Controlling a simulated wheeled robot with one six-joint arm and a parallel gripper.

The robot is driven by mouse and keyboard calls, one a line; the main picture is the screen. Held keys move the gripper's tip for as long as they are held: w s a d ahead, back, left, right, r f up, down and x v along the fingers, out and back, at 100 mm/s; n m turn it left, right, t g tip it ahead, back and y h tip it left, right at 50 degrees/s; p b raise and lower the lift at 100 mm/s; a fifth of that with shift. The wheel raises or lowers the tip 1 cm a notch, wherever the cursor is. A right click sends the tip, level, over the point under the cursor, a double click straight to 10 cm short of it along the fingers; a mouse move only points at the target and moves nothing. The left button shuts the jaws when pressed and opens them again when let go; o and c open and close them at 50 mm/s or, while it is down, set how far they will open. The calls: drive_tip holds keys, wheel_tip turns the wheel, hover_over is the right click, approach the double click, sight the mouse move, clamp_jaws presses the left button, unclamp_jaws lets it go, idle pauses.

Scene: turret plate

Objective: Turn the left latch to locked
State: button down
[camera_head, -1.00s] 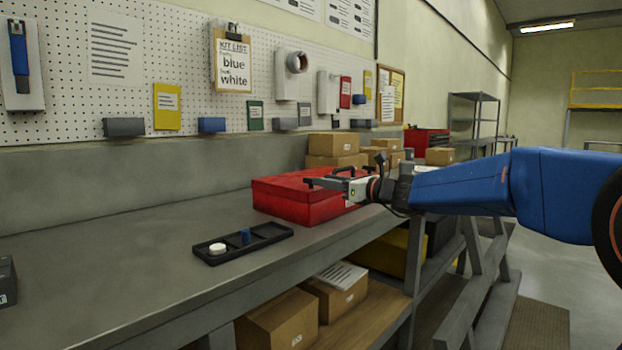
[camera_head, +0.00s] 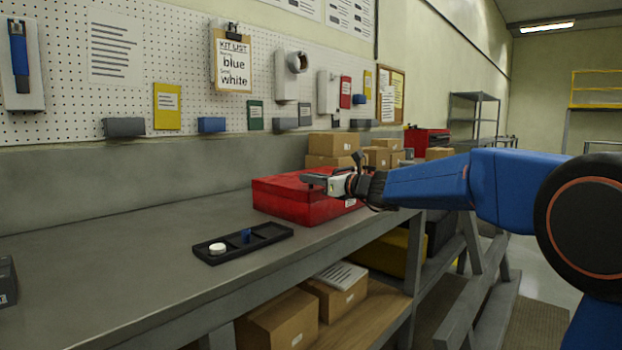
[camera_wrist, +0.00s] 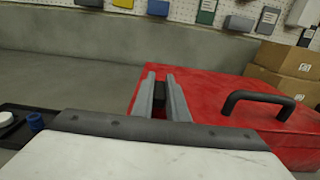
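A red case (camera_head: 287,197) sits on the workbench; it also shows in the wrist view (camera_wrist: 225,95). Its black carry handle (camera_wrist: 257,98) stands at the right in the wrist view. My gripper (camera_head: 312,178) is over the case's top, near the left part of it. In the wrist view my gripper (camera_wrist: 160,78) points away with its two grey fingers close together and a narrow gap between them. Something dark shows in that gap; I cannot tell whether it is a latch. No latch shows clearly in either view.
A black tray (camera_head: 207,258) with a white round piece (camera_head: 217,249) and a blue piece (camera_head: 246,236) lies left of the case. Cardboard boxes (camera_head: 333,145) stand behind it.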

drive_tip(key=shift+n+g+y, duration=0.3)
drive_tip(key=n+g+y, duration=0.2)
drive_tip(key=n+g, duration=0.1)
drive_tip(key=g, duration=0.2)
drive_tip(key=shift+f+n, duration=0.1)
drive_tip(key=shift+n, duration=0.3)
drive_tip(key=shift+n+g+y, duration=0.3)
drive_tip(key=shift+n+g, duration=0.8)
drive_tip(key=shift+g, duration=0.7)
drive_tip(key=shift+n+g+y, duration=0.3)
drive_tip(key=shift+n+g, duration=0.8)
drive_tip(key=shift+g, duration=0.7)
drive_tip(key=shift+s+g, duration=0.1)
drive_tip(key=shift+g, duration=0.3)
drive_tip(key=c, duration=1.7)
unclamp_jaws()
drive_tip(key=shift+a, duration=0.1)
drive_tip(key=shift+c, duration=0.2)
drive_tip(key=w+d, duration=0.2)
drive_tip(key=d, duration=1.5)
drive_tip(key=shift+d, duration=0.15)
